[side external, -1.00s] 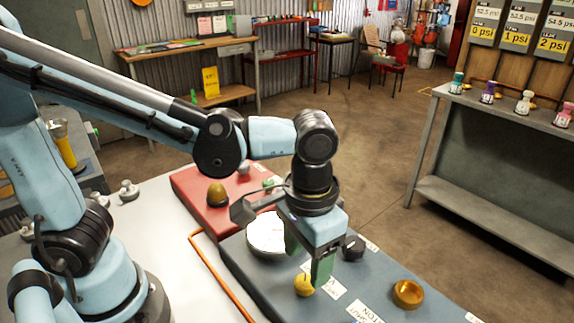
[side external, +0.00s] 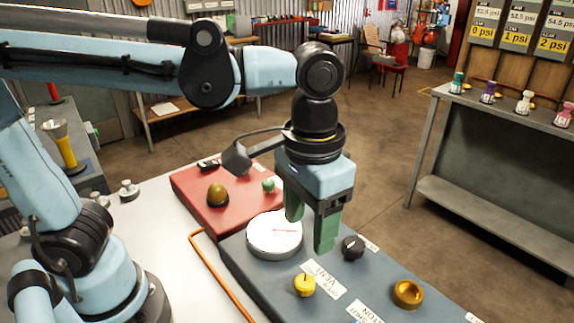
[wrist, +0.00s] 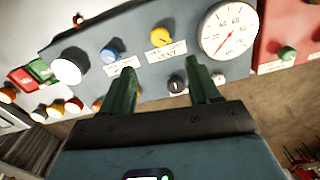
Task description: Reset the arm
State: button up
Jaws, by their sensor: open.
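My gripper (side external: 309,222) has green fingers, open and empty, and hangs pointing down above the blue-grey panel (side external: 255,279). In the wrist view my gripper (wrist: 160,84) shows both fingers apart with nothing between them. The white round gauge (side external: 274,243) is just left of and behind the fingers in the side view. A yellow knob (side external: 304,286) stands in front of and below them, beside a VENT label (side external: 323,281). A black knob (side external: 352,247) is to their right. The gauge also shows at the wrist view's upper right (wrist: 228,32).
A red panel (side external: 188,187) with an amber dome (side external: 217,194) and a green knob (side external: 268,185) lies behind the blue-grey panel. A brass ring (side external: 407,293) sits at right. A shelf with coloured-top bottles (side external: 524,102) stands at right.

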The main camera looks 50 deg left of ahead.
jog(key=w+a+f+t, duration=0.1)
jog(key=a+t, duration=0.1)
jog(key=a, duration=0.3)
jog(key=w+a+f+n+t, duration=0.1)
jog(key=a+f+t, duration=0.1)
jog(key=a, duration=0.4)
jog(key=a+f+t, duration=0.1)
jog(key=a+t, duration=0.2)
jog(key=a, duration=0.3)
jog(key=shift+w+f+n, duration=0.3)
jog(key=shift+w+f, duration=0.05)
jog(key=shift+w, duration=0.05)
jog(key=shift+c, duration=0.3)
